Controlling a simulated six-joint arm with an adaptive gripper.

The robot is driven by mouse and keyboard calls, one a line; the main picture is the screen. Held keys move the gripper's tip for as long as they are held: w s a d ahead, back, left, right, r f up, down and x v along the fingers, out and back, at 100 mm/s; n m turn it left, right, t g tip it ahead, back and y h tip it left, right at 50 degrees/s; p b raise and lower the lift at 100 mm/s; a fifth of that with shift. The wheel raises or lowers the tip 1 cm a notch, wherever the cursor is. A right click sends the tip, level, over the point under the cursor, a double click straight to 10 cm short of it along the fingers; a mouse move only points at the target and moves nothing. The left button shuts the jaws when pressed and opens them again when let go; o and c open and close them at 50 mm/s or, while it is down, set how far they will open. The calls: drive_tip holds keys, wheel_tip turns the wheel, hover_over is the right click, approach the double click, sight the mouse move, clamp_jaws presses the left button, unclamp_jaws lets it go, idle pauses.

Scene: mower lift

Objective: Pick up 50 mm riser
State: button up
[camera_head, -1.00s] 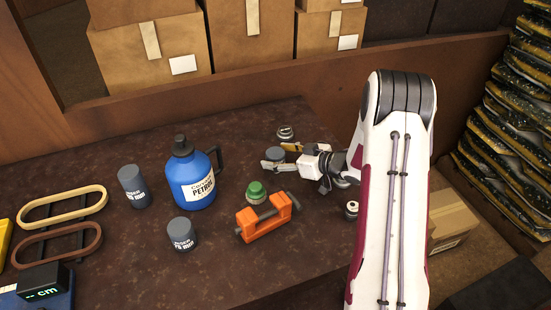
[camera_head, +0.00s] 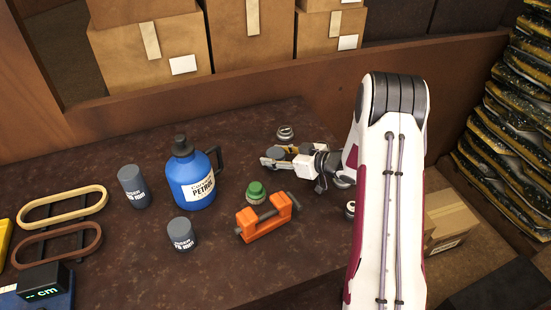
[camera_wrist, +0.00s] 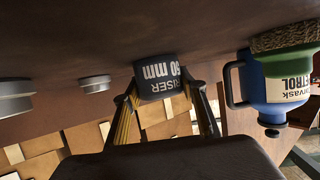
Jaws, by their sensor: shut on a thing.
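The 50 mm riser (camera_wrist: 160,78) is a short dark blue-grey cylinder with white lettering, upside down in the wrist view. The two fingers of my gripper (camera_wrist: 161,92) are against its opposite sides, shut on it. In the head view my gripper (camera_head: 276,157) is low over the back right of the dark worktop, and the riser is mostly hidden by the fingers there. I cannot tell whether it still touches the worktop.
A blue petrol can (camera_head: 192,182), two grey cylinders (camera_head: 134,187) (camera_head: 182,235), a green-topped item (camera_head: 256,191) and an orange clamp (camera_head: 267,217) stand left and front of my gripper. A small metal part (camera_head: 285,132) is just behind. Boxes (camera_head: 250,32) stand beyond the wooden ledge.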

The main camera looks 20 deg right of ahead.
sight(275, 153)
drive_tip(key=shift+r, duration=0.15)
drive_tip(key=shift+r, duration=4.85)
